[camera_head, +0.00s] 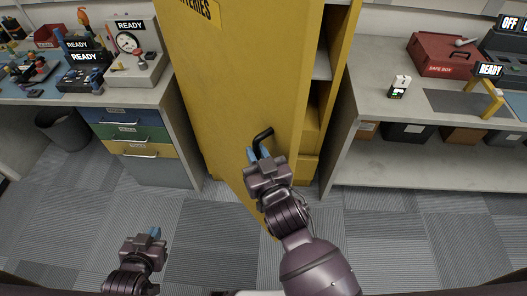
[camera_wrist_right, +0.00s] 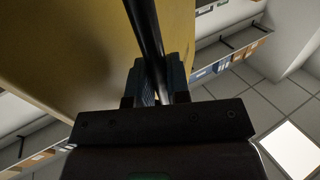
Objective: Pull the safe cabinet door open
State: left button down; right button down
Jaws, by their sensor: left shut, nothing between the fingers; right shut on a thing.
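The yellow safe cabinet (camera_head: 340,40) stands in the middle of the head view. Its door (camera_head: 225,75) is ajar, with its right edge swung out toward me and shelves showing through the gap on the right. The black bar handle (camera_head: 262,137) is near the door's right edge; it also crosses the right wrist view (camera_wrist_right: 147,35). My right gripper (camera_head: 259,153) is shut on the handle, and its fingers (camera_wrist_right: 160,82) close around the bar in the wrist view. My left gripper (camera_head: 153,233) is shut and empty, low over the floor, left of the door.
A left bench holds READY devices and a gauge (camera_head: 130,45), with coloured drawers (camera_head: 133,135) below and a bin (camera_head: 62,128) beside them. A right bench (camera_head: 350,105) holds a red safe box (camera_head: 440,55) and a small device (camera_head: 399,87). Carpet floor (camera_head: 400,235) is clear in front.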

jog(key=shift+s+a, duration=0.1)
jog(key=shift+a, duration=0.1)
dwell(0.3)
jog(key=c, duration=1.1)
grip_release()
